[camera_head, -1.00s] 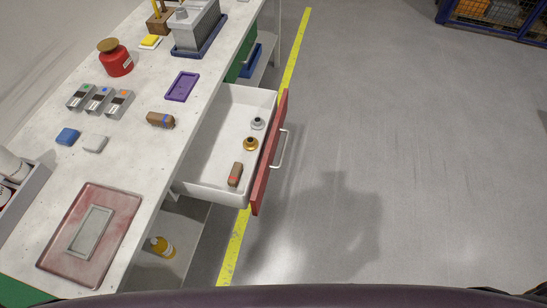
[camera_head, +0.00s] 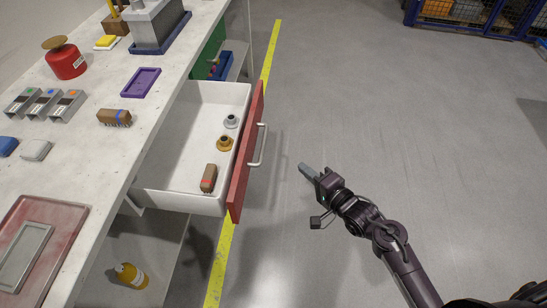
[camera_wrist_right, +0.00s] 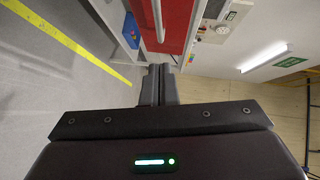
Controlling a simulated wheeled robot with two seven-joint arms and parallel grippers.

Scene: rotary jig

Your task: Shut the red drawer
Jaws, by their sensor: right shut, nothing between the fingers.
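The red drawer (camera_head: 246,150) stands pulled out from the bench, its red front facing right with a pale bar handle (camera_head: 258,146). Inside its white tray lie a silver knob-like part (camera_head: 231,121), a gold one (camera_head: 225,143) and a brown brush-like block (camera_head: 208,178). My right gripper (camera_head: 304,168) is shut and empty, to the right of the handle and apart from it, pointing toward the drawer front. In the right wrist view the shut fingers (camera_wrist_right: 160,72) point toward the red front (camera_wrist_right: 178,25) and handle (camera_wrist_right: 158,20). My left gripper is not in view.
The bench top (camera_head: 110,165) holds a red canister (camera_head: 66,62), a purple tray (camera_head: 141,83), a brown brush (camera_head: 115,117) and a reddish tray (camera_head: 60,222). A yellow bottle (camera_head: 131,275) is below. The floor right of the drawer is clear.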

